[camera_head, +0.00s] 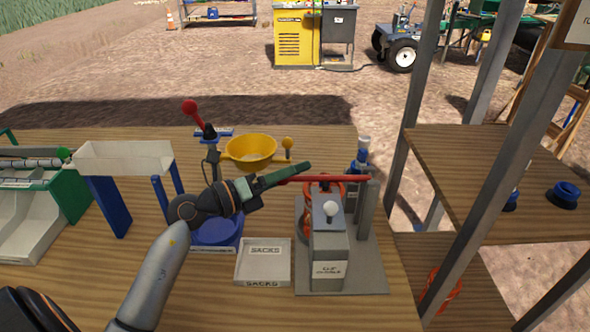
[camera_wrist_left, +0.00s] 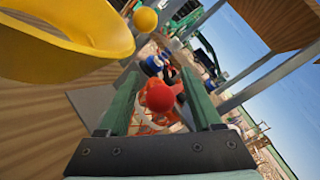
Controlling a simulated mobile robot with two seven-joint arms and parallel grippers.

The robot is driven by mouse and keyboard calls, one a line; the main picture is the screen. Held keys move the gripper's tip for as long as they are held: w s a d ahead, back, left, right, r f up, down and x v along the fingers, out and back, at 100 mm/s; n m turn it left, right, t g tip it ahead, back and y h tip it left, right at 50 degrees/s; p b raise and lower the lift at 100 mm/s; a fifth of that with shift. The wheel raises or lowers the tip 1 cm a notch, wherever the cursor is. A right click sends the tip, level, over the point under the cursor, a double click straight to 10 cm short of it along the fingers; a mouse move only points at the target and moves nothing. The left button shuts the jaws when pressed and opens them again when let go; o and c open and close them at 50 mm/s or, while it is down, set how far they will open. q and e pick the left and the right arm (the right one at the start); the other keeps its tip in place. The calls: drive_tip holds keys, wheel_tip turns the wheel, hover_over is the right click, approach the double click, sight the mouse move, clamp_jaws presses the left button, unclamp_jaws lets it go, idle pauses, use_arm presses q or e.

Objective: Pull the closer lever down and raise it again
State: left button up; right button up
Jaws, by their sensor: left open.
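The grey machine (camera_head: 328,256) stands at the right of the wooden table. Its red lever bar (camera_head: 345,178) lies about level, its left end close to my left gripper (camera_head: 302,169). In the left wrist view, a red ball (camera_wrist_left: 160,97) shows between the two green fingers of my left gripper (camera_wrist_left: 160,82). The fingers are open; contact with the ball cannot be told. Another lever with a red ball (camera_head: 189,106) stands tilted farther back on the left. My right gripper is not in view.
A yellow bowl (camera_head: 250,148) with a yellow ball (camera_head: 287,143) beside it is behind my left gripper. A white SACKS tray (camera_head: 263,260) lies left of the machine. A white-knobbed lever (camera_head: 331,209) tops the machine. Wooden shelving with grey posts (camera_head: 417,85) stands right.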

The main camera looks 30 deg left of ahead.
use_arm(q)
drive_tip(key=shift+w+d, duration=0.25)
drive_tip(key=shift+w, duration=0.15)
clamp_jaws()
idle(0.4)
idle(0.9)
